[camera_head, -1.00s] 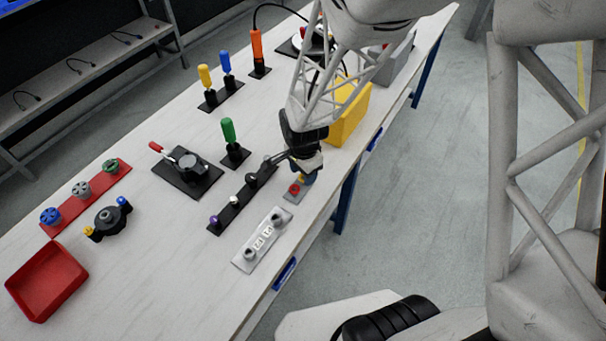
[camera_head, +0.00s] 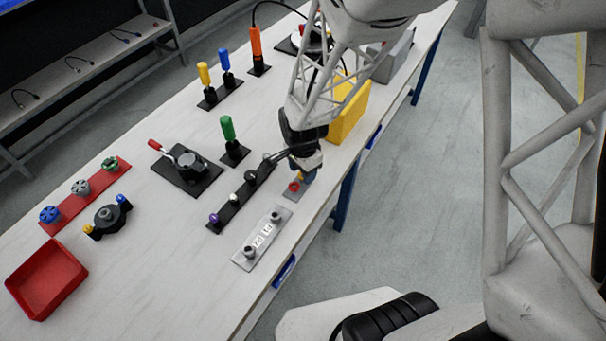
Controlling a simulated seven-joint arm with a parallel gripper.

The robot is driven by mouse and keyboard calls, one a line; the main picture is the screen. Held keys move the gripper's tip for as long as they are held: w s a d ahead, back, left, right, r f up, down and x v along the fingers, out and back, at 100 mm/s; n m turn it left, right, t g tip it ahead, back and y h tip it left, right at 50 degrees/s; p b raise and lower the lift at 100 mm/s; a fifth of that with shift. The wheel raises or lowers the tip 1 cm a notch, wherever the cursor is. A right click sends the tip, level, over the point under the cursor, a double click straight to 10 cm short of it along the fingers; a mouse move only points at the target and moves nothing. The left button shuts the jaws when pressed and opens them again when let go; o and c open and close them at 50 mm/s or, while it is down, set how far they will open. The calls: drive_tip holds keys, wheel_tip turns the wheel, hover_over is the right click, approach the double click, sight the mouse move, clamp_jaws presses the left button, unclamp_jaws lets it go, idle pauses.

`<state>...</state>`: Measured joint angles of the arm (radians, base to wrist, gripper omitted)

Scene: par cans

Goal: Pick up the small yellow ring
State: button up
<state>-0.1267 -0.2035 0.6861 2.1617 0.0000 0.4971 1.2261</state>
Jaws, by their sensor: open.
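My gripper (camera_head: 304,173) points down at the right edge of the white table, over a small grey plate (camera_head: 289,195). It is open, with its fingertips close above the plate. A red ring-shaped piece (camera_head: 293,187) shows on the plate, just left of the fingers. A small yellow bit (camera_head: 300,178) shows right by the fingertips and may be the small yellow ring. The gripper mostly hides it, so I cannot tell whether the fingers are around or beside it. A dark blue patch shows beside it.
A dark strip with several small pegs (camera_head: 236,199) lies just left of the gripper. A light plate with two knobs (camera_head: 262,239) lies in front. A yellow block (camera_head: 348,112) stands behind. A red tray (camera_head: 46,279) sits far left.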

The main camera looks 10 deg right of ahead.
idle(0.3)
drive_tip(key=c, duration=0.8)
drive_tip(key=shift+r, duration=0.1)
drive_tip(key=shift+r, duration=0.45)
wheel_tip(320, 180, up, 3)
drive_tip(key=shift+r, duration=0.15)
drive_tip(key=s, duration=0.5)
drive_tip(key=s+d, duration=0.1)
drive_tip(key=s, duration=0.4)
drive_tip(key=s+d+r, duration=0.1)
drive_tip(key=s, duration=0.5)
drive_tip(key=shift+w+a, duration=0.1)
